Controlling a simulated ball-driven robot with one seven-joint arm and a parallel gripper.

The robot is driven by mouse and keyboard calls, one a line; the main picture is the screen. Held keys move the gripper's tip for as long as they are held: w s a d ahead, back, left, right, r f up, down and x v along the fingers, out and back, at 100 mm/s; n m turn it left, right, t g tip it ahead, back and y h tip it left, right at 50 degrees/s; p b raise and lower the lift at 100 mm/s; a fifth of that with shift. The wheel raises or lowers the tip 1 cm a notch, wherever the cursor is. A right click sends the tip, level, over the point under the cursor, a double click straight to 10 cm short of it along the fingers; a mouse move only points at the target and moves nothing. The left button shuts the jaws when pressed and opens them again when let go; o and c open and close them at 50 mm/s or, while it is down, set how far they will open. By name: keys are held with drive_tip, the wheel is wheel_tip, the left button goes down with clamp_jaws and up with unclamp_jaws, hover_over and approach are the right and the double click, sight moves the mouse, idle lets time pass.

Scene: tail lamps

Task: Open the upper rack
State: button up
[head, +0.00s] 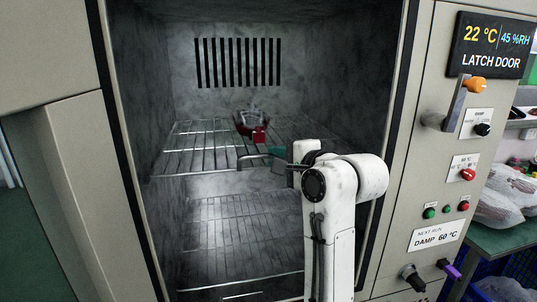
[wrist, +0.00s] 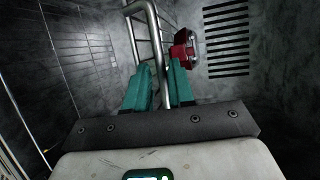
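The upper rack (head: 200,135) is a shiny wire shelf inside the grey chamber, with a bent metal bar handle (head: 250,159) at its front. A red tail lamp (head: 258,135) sits on it toward the back; the lamp also shows in the wrist view (wrist: 179,54). My gripper (head: 277,152), with teal fingers, is at the rack's front right, partly hidden by my white arm. In the wrist view my gripper (wrist: 160,72) has its fingers close together with the handle bar (wrist: 157,45) between them. The fingers look closed on the bar.
A lower rack (head: 240,222) lies below, with nothing visible on it. The chamber's side walls stand on both sides, with a slotted vent (head: 238,62) at the back. The control panel (head: 455,150) with a door latch (head: 458,100) is at the right.

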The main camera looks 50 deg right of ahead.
sight(272, 156)
drive_tip(key=shift+x, duration=1.75)
drive_tip(key=shift+c, duration=0.5)
clamp_jaws()
